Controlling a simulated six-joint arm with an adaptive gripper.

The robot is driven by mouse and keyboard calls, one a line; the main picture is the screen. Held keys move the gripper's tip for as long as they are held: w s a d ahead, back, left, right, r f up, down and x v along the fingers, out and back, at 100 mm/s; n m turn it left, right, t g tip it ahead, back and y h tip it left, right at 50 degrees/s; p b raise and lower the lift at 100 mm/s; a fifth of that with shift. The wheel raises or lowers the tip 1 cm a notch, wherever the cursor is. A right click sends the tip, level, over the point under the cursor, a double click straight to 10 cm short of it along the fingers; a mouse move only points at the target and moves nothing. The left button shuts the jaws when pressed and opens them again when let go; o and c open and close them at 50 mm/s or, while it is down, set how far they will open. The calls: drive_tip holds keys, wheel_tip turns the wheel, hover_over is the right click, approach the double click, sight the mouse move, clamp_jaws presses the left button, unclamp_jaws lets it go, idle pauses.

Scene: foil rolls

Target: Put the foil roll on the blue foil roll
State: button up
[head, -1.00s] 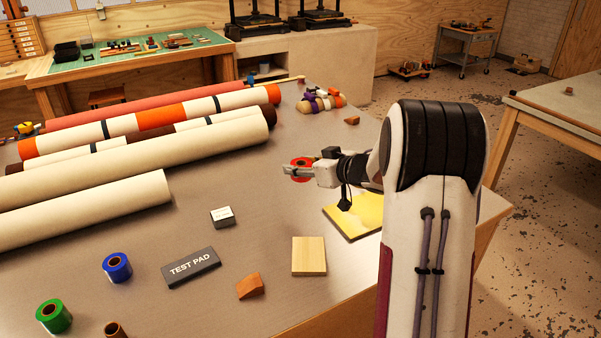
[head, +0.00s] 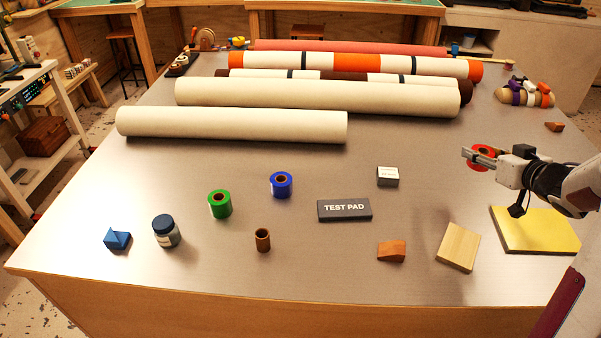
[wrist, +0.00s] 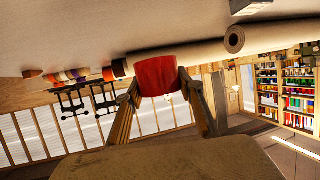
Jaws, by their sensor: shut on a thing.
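A red foil roll (head: 484,151) is held in my gripper (head: 478,158) above the right part of the table. In the wrist view the red roll (wrist: 157,75) sits between both fingers, which touch its sides. The blue foil roll (head: 281,186) stands upright on the table near the middle, well to the left of my gripper, with its open core facing up. Its top is clear. The blue roll cannot be made out in the wrist view.
A green foil roll (head: 220,205) stands left of the blue one. A dark test pad (head: 344,216), a small white-topped box (head: 388,177) and a brown tube (head: 263,240) are nearby. Long cream rolls (head: 232,125) lie behind. A wooden block (head: 458,247) and yellow pad (head: 538,231) are at right.

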drive_tip(key=w+a+r+n+y, duration=0.1)
drive_tip(key=w+a+n+y, duration=0.15)
drive_tip(key=a, duration=1.05)
wheel_tip(320, 180, up, 4)
drive_tip(key=n+g+y, duration=0.6)
drive_tip(key=n, duration=0.1)
hover_over(280, 178)
drive_tip(key=shift+f, duration=0.15)
drive_tip(key=shift+f, duration=3.05)
drive_tip(key=shift+f, duration=0.1)
drive_tip(key=shift+f, duration=1.8)
drive_tip(key=shift+f, duration=0.1)
